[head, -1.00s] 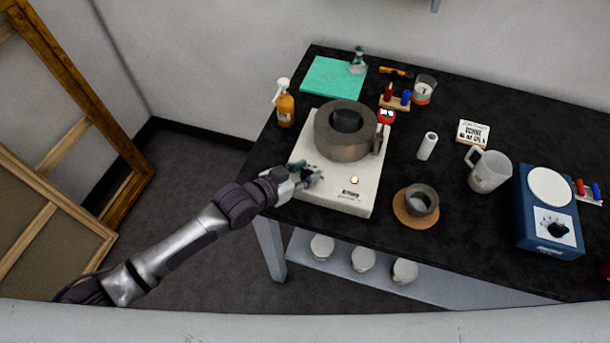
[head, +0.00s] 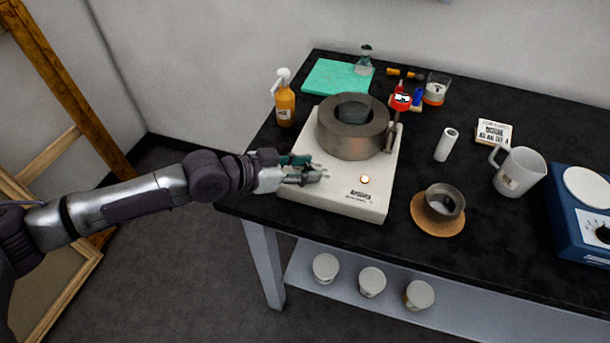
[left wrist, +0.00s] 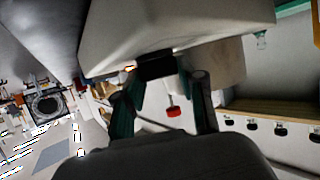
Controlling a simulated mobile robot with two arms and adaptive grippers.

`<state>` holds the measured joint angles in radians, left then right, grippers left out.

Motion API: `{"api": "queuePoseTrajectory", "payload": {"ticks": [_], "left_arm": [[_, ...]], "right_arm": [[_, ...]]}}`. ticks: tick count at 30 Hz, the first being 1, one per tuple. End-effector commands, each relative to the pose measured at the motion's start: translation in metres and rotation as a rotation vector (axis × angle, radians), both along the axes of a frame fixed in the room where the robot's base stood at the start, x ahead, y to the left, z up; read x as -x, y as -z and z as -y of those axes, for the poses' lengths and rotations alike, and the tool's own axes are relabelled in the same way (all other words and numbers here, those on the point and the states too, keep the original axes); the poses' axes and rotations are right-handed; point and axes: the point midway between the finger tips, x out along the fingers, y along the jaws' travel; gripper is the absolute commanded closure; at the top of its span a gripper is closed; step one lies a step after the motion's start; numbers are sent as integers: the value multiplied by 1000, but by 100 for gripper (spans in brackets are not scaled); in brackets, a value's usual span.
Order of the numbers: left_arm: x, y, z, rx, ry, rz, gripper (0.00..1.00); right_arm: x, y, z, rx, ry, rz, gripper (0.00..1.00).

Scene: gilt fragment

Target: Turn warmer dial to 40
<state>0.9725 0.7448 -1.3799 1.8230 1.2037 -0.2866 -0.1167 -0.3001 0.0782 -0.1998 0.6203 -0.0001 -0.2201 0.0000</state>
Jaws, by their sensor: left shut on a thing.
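The white warmer (head: 343,203) stands at the left end of the black table, with a small lit orange lamp (head: 364,180) on its front part. A thick grey metal ring (head: 353,145) rests on top of it. My left gripper (head: 308,171) is at the warmer's front left. In the left wrist view its fingers (left wrist: 163,92) are shut on a dark knob (left wrist: 155,66), which looks like the warmer dial, below a pale housing (left wrist: 180,25). In the head view the gripper hides this knob, and no setting can be read. My right gripper is not in view.
An orange spray bottle (head: 285,103) stands close behind the gripper, left of the warmer. A dark cup (head: 444,200) on a cork mat, a white pitcher (head: 520,172) and a blue hotplate (head: 575,240) stand to the right. White tubs (head: 372,282) sit on the lower shelf.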

Motion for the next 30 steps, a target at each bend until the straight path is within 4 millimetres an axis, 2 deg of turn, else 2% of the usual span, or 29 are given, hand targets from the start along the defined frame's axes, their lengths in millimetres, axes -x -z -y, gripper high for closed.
{"api": "queuePoseTrajectory", "payload": {"ticks": [13, 14, 18, 26, 30], "left_arm": [[0, 0, 0, -1, 5, 1, 95], [0, 0, 0, -1, 5, 1, 57], [0, 0, 0, 0, 4, 0, 35], [0, 0, 0, 0, 4, 0, 35], [2, -3, -7, -2, 4, 1, 35]], "right_arm": [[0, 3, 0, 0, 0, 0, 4], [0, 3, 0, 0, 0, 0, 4], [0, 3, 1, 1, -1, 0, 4], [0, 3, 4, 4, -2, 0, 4], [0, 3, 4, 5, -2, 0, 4]]}}
